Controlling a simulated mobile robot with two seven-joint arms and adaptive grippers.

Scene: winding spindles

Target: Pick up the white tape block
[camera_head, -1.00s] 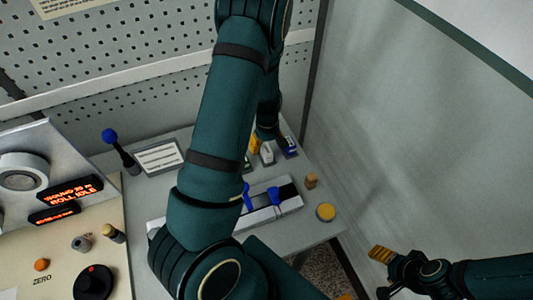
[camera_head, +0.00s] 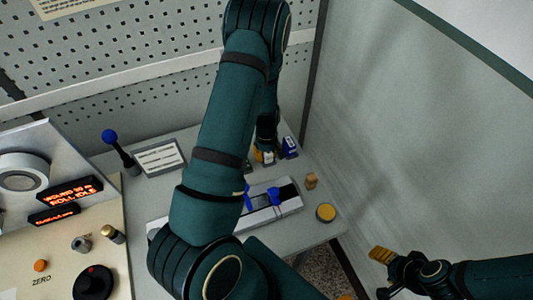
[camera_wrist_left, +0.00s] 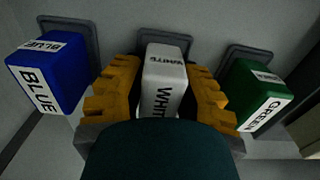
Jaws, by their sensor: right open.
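The white tape block (camera_wrist_left: 165,78), labelled WHITE, stands between the two yellow fingers of my left gripper (camera_wrist_left: 163,88) in the left wrist view. The fingers lie close along both its sides; whether both touch it is not clear. In the head view my left gripper (camera_head: 265,155) is down at the row of blocks, partly hidden by my arm, and a bit of the white block shows beside it. A blue block (camera_wrist_left: 48,75) is left of it and a green block (camera_wrist_left: 252,95) right of it in the wrist view. My right gripper (camera_head: 382,256) is open and empty at lower right.
Dark holders stand behind the blocks. A side wall (camera_head: 400,130) bounds the right; a control panel is at left.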

